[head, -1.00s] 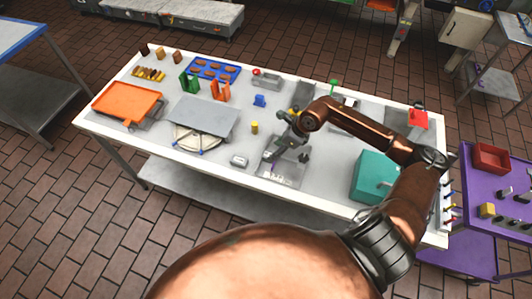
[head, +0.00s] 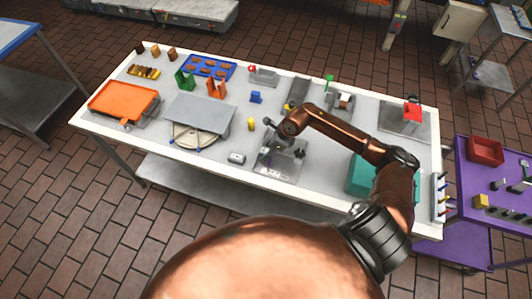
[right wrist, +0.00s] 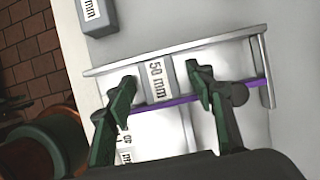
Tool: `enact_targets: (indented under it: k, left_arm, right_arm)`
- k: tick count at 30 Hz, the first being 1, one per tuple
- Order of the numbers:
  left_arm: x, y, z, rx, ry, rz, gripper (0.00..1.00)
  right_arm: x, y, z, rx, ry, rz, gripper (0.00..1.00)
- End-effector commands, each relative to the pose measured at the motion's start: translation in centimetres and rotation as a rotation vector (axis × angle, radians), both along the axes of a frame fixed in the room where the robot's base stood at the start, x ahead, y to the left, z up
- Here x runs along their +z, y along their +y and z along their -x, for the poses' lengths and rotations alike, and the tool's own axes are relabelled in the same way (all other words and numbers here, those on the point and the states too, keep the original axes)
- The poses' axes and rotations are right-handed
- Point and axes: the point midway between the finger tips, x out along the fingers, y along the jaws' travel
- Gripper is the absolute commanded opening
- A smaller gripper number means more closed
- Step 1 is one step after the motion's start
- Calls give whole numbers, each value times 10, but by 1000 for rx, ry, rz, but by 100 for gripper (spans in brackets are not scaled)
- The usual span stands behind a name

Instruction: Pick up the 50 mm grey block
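The grey block marked "50 mm" (right wrist: 158,80) sits in a shallow metal fixture with raised rails (right wrist: 215,42), in the right wrist view. My right gripper (right wrist: 163,86) is open, with one dark green finger on each side of the block. Gaps show between the fingers and the block. In the head view my right gripper (head: 284,148) is low over the metal fixture (head: 277,174), and the block cannot be made out there. My left gripper is not in view.
Another grey block (right wrist: 97,14) marked "mm" lies outside the fixture; the head view shows a small grey block (head: 237,158) left of it. A teal box (head: 360,178) stands to the right. A grey sheet (head: 201,112) and orange tray (head: 122,101) are left.

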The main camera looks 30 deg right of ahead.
Motion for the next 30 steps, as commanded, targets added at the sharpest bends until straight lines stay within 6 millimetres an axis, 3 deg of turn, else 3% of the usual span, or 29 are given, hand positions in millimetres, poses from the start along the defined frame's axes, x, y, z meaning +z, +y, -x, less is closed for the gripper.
enact_targets:
  k: [21, 26, 30]
  left_arm:
    - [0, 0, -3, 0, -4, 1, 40]
    - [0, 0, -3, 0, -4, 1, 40]
    - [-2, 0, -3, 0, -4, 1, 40]
  right_arm:
    - [1, 0, 0, -1, -1, 0, 0]
    - [2, -1, 0, 0, -1, 0, 0]
    - [14, -1, -1, 0, -5, 1, 0]
